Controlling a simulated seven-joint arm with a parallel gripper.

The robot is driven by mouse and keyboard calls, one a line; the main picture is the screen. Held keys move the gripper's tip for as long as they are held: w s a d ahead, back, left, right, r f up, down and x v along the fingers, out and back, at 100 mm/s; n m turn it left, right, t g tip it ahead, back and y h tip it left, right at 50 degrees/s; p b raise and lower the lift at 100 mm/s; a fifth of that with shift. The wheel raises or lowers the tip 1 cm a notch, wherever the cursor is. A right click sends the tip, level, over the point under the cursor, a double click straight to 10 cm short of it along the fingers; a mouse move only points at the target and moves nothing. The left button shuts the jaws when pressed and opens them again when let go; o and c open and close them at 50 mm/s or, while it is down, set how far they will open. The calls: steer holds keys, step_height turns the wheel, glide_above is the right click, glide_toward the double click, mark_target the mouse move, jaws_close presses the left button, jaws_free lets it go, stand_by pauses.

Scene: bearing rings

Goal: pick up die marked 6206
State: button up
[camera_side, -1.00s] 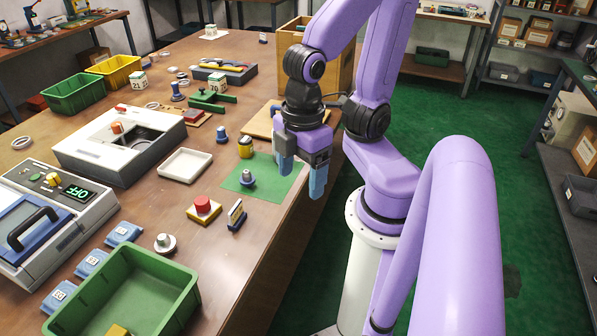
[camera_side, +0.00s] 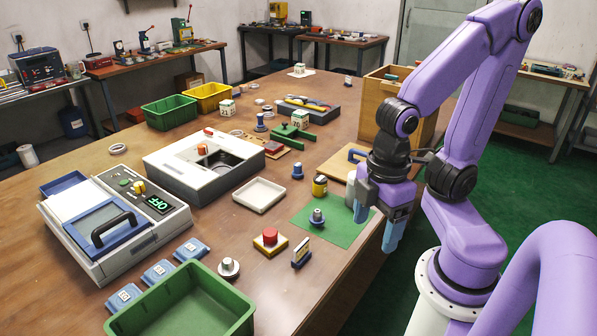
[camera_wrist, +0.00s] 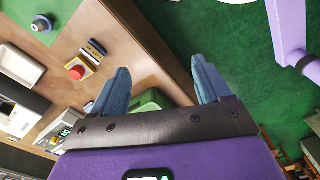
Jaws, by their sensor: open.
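The marking 6206 is not legible in either view, so I cannot tell which part is the named die. Three blue blocks with white labels (camera_side: 158,272) lie in a row at the lower left of the side view, their labels too small to read. A blue piece with a grey metal top (camera_side: 317,218) stands on the green mat (camera_side: 338,233); it also shows at the top left of the wrist view (camera_wrist: 42,22). My gripper (camera_side: 376,230) is open and empty, above the table's right edge beside the mat. Its two blue fingers stand apart in the wrist view (camera_wrist: 160,70).
A green bin (camera_side: 190,312) is in front. A white tray (camera_side: 259,195), heater unit (camera_side: 118,222) and wooden box (camera_side: 376,101) stand around.

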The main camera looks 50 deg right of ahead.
stand_by(0.7)
steer(key=w+d+f+n+t+h, duration=0.1)
steer(key=w+d+f+h, duration=0.15)
steer(key=w, duration=0.55)
steer(key=w+d+f+n+h, duration=0.1)
steer(key=w+d+h, duration=0.15)
steer(key=w, duration=0.55)
steer(key=w+d+f+n+t+h, duration=0.1)
steer(key=w+d+f+h, duration=0.15)
steer(key=w, duration=0.65)
steer(key=n+t+h, duration=0.1)
steer(key=n+h, duration=0.5)
glide_toward(297, 170)
steer(key=shift+t, duration=0.3)
steer(key=x, duration=0.5)
steer(key=shift+s, duration=0.35)
steer(key=shift+x, duration=3.3)
steer(key=shift+w, duration=0.2)
